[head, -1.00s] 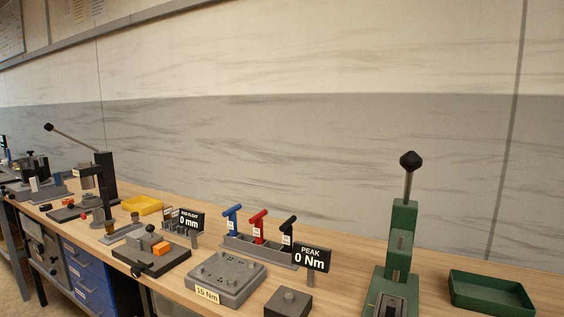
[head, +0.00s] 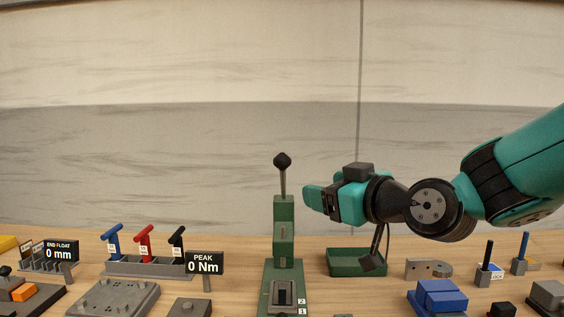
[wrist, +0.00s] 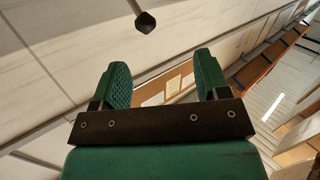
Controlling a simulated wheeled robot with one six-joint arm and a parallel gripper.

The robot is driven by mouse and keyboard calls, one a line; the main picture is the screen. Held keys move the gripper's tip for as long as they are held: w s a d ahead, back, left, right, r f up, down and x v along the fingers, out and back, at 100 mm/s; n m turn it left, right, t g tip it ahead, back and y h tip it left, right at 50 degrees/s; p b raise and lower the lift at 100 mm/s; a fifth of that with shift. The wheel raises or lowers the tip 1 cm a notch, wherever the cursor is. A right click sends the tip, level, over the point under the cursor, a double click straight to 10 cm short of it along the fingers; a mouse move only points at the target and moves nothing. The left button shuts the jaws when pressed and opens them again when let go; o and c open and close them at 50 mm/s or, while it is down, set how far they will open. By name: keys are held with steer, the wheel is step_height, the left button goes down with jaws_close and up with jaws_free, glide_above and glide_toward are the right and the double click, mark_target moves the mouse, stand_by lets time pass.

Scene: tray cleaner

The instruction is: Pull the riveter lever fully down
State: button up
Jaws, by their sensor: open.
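The riveter (head: 284,247) is a green upright press on the bench, near the middle of the head view. Its lever (head: 283,182) is a grey rod standing almost upright, topped by a black faceted knob (head: 282,160). My gripper (head: 313,197) is open and empty, just right of the lever and a little lower than the knob in the head view. In the wrist view, my gripper (wrist: 161,58) has its two green fingers spread apart. The black knob (wrist: 145,22) shows beyond the fingertips, not between them.
A green tray (head: 340,273) lies right of the riveter, below my wrist. A rack of coloured T-handles (head: 140,268) and a PEAK display (head: 204,263) stand to the left. Blue blocks (head: 437,298) sit at the front right. The air above the riveter is free.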

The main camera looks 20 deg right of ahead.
mark_target(287, 164)
steer(key=shift+t+h, duration=0.3)
steer(key=shift+t, duration=0.4)
steer(key=p+x, duration=0.3)
steer(key=x, duration=0.2)
steer(key=d+r+p+x, duration=0.1)
steer(key=p+x, duration=0.2)
steer(key=x, duration=0.3)
steer(key=p+x, duration=0.3)
steer(key=x, duration=0.3)
steer(key=shift+w+d+r, duration=0.2)
steer(key=shift+d+r, duration=0.1)
steer(key=shift+d, duration=0.1)
steer(key=shift+w+a+f, duration=0.1)
steer(key=shift+w+f, duration=0.05)
steer(key=shift+w, duration=0.2)
steer(key=shift+c, duration=0.3)
